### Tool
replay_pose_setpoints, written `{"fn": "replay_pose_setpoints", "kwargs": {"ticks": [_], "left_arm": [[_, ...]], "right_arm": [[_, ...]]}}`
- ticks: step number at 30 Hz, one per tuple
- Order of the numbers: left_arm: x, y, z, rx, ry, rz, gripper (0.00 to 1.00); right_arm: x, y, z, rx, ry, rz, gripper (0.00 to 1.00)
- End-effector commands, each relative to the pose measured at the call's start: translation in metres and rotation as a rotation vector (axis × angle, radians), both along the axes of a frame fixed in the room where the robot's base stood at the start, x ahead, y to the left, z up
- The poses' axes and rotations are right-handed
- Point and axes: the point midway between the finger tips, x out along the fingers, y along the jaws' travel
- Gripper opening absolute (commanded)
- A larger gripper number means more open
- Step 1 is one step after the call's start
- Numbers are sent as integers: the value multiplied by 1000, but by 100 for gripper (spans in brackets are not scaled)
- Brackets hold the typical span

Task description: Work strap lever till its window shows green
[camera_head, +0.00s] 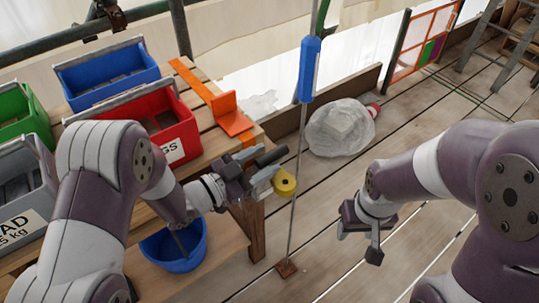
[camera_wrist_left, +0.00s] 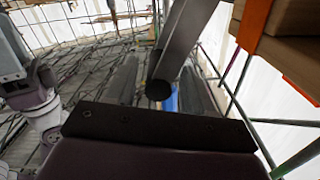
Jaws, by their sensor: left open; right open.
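An orange strap (camera_head: 197,82) runs over the wooden bench to an orange angled bracket (camera_head: 231,115) at its edge. The strap also shows at the upper right of the left wrist view (camera_wrist_left: 254,25). My left gripper (camera_head: 259,172) is open beside the bench edge, below the bracket. A dark bar with a round end (camera_wrist_left: 162,86) juts down into the left wrist view, in front of the open jaws; it may be the strap lever. I cannot make out contact with it or any coloured window. My right gripper (camera_head: 361,231) is open and empty above the floor.
A yellow piece (camera_head: 285,184) on a thin upright line hangs close by my left gripper. A blue cylinder (camera_head: 309,69) is higher on that line. Red (camera_head: 166,106), blue and green bins crowd the bench. A blue bucket (camera_head: 172,250) stands lower. Floor at right is mostly free.

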Motion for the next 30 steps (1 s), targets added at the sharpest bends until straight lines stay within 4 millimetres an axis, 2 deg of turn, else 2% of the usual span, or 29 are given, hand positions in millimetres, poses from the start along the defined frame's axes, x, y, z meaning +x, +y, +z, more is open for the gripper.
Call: {"fn": "replay_pose_setpoints", "kwargs": {"ticks": [6,14,15,17,18,20,24,30], "left_arm": [[12,-17,0,1,1,-1,53],[14,-19,0,2,1,0,53],[14,-19,0,2,1,0,49],[14,-19,0,2,1,0,30],[14,-19,0,2,1,0,17],[14,-19,0,2,1,0,0],[13,-19,-2,7,-6,0,0],[-6,-33,-25,137,-187,-2,0]], "right_arm": [[0,0,0,0,0,0,53],[0,0,0,0,0,0,53],[0,0,0,0,0,0,53],[0,0,0,0,0,0,53],[0,0,0,0,0,0,53],[0,0,0,0,0,0,53],[0,0,-3,0,0,0,53],[0,0,-37,0,0,0,53]]}}
